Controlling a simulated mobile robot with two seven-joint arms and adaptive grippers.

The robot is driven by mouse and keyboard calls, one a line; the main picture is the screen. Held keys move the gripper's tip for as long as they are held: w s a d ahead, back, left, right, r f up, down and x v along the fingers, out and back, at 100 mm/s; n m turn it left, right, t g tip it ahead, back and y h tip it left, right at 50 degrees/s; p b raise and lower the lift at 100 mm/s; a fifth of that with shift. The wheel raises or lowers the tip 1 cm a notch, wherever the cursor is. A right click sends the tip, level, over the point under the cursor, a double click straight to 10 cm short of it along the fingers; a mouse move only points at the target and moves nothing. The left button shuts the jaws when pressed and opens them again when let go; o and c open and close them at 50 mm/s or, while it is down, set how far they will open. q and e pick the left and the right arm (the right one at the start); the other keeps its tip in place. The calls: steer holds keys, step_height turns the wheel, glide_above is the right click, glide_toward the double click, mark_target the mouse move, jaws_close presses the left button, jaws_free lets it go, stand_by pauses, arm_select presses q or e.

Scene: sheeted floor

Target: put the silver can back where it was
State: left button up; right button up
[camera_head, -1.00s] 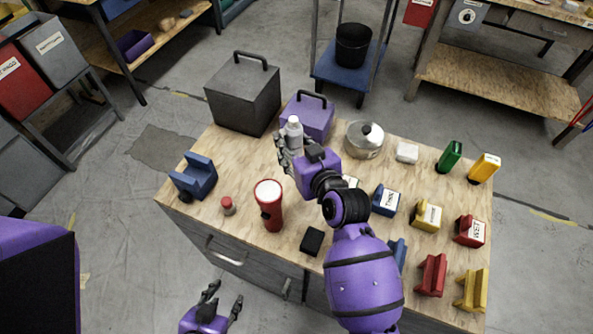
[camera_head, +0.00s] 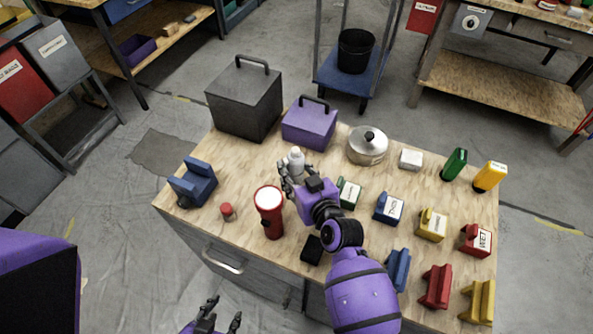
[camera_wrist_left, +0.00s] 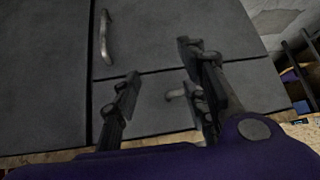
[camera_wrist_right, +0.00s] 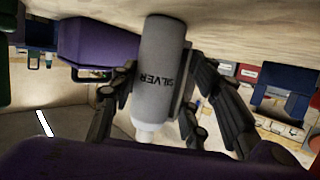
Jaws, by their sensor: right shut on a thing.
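The silver can (camera_head: 296,161) is a light grey bottle with a white top. In the right wrist view the can (camera_wrist_right: 160,72) carries the word SILVER and sits between the fingers. My right gripper (camera_head: 291,176) is shut on it over the middle of the wooden bench (camera_head: 235,165), in front of the purple box. I cannot tell whether the can's base touches the bench top. My left gripper (camera_head: 218,318) is low in front of the bench; in the left wrist view it (camera_wrist_left: 160,75) is open and empty, facing the grey drawers.
A purple box (camera_head: 309,128), dark box (camera_head: 245,103) and lidded pot (camera_head: 367,148) stand behind. Several coloured blocks fill the right side.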

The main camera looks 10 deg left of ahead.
steer(key=o, duration=0.7)
steer(key=shift+f, duration=0.1)
steer(key=v, duration=1.2)
steer(key=shift+r, duration=0.25)
